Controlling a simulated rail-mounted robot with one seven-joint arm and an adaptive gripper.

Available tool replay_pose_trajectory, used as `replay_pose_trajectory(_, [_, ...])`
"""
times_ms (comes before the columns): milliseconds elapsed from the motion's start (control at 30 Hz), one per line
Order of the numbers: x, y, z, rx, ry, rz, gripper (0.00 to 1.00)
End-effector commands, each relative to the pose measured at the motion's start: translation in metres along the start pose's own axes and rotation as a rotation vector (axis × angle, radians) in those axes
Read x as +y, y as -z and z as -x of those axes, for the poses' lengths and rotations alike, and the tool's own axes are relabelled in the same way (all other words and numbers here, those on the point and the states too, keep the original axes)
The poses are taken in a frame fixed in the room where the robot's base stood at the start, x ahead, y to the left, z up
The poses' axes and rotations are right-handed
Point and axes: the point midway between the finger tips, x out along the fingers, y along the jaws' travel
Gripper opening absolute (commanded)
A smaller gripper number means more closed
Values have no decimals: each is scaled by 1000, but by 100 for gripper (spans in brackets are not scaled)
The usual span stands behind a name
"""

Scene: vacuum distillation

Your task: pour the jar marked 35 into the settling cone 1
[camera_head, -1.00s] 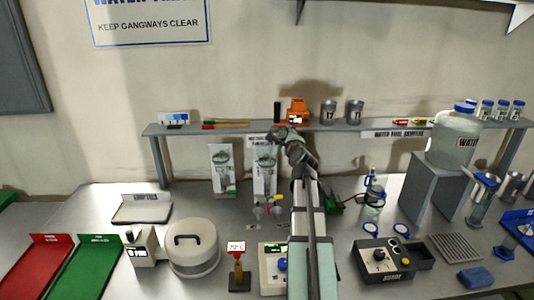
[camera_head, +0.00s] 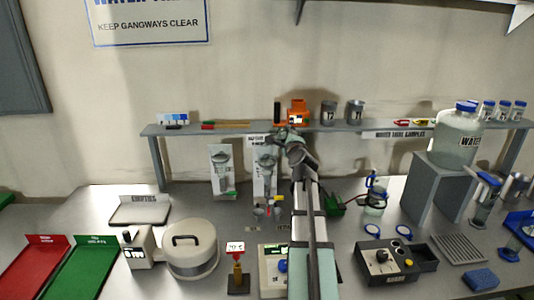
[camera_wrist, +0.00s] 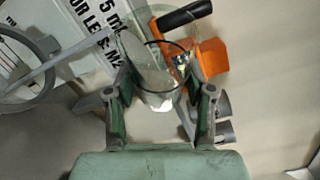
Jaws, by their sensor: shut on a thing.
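My gripper (camera_wrist: 160,95) is shut on a clear glass jar (camera_wrist: 152,72), held between its two fingers. The jar is tilted in the wrist view, and I cannot read a number on it. In the head view my gripper (camera_head: 286,138) is at the shelf front, just above and right of the right one of two clear settling cones (camera_head: 265,162). The other cone (camera_head: 221,160) stands to its left. Both are on white-backed stands. I cannot read which is cone 1. A grey ring (camera_wrist: 28,62) shows at the left of the wrist view.
An orange device (camera_head: 297,112) and two grey cups (camera_head: 328,113) stand on the shelf (camera_head: 225,129) behind my gripper. A large water bottle (camera_head: 455,138) stands on a grey stand at right.

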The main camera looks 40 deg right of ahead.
Motion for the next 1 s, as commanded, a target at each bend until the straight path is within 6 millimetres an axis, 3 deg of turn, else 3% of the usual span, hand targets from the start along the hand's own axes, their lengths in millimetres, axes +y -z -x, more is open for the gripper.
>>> replay_pose_trajectory(1000, [-2, -4, 2, -10, 29, 69, 10])
